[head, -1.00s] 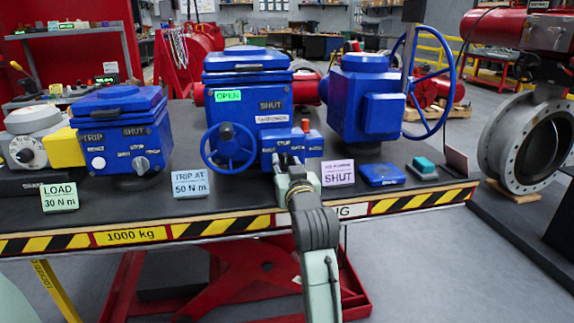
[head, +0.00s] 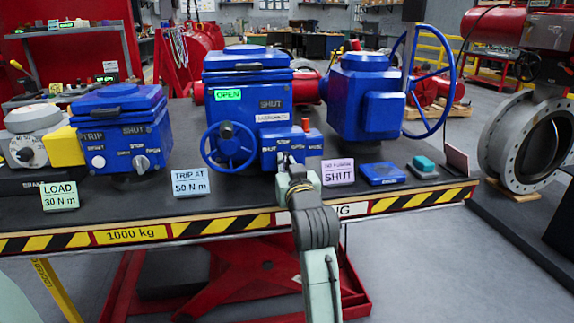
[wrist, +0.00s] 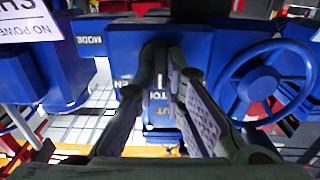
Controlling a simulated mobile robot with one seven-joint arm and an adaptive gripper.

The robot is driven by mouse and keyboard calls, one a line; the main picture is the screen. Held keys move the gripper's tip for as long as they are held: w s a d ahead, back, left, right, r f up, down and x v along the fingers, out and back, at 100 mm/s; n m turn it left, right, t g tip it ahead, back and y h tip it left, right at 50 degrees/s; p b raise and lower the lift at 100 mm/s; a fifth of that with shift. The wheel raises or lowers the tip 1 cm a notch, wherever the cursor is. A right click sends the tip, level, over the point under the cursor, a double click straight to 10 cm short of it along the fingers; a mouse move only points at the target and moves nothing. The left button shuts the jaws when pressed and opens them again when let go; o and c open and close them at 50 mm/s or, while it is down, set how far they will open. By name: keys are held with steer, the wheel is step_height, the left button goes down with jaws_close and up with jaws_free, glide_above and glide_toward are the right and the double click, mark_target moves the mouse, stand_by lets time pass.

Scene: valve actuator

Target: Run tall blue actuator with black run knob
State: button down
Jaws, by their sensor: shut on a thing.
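The tall blue actuator (head: 222,75) stands mid-table in the head view, with a lit green OPEN window (head: 228,95) and a SHUT label beside it. A blue handwheel (head: 229,146) is on its front left; it also shows at the right of the wrist view (wrist: 268,84). A blue control box (head: 268,150) projects from its lower right and fills the middle of the wrist view (wrist: 125,42). My gripper (head: 291,165) is at the front of this box, its fingers (wrist: 165,62) closed together on a dark knob there. The fingers hide most of the knob.
A lower blue actuator (head: 120,130) stands left, a blue gearbox with a large handwheel (head: 365,100) right. Cards reading TRIP AT 50 Nm (head: 191,183) and SHUT (head: 338,172) flank my gripper. A blue lid (head: 382,173) and teal-topped box (head: 424,165) lie right.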

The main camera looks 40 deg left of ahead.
steer(key=n, duration=0.4)
steer(key=shift+n+b, duration=0.3)
steer(key=n, duration=0.4)
steer(key=shift+s+a+b, duration=0.1)
steer(key=shift+b, duration=0.3)
stand_by(0.3)
steer(key=c, duration=1.7)
jaws_free()
steer(key=shift+o, duration=0.2)
steer(key=v, duration=1.2)
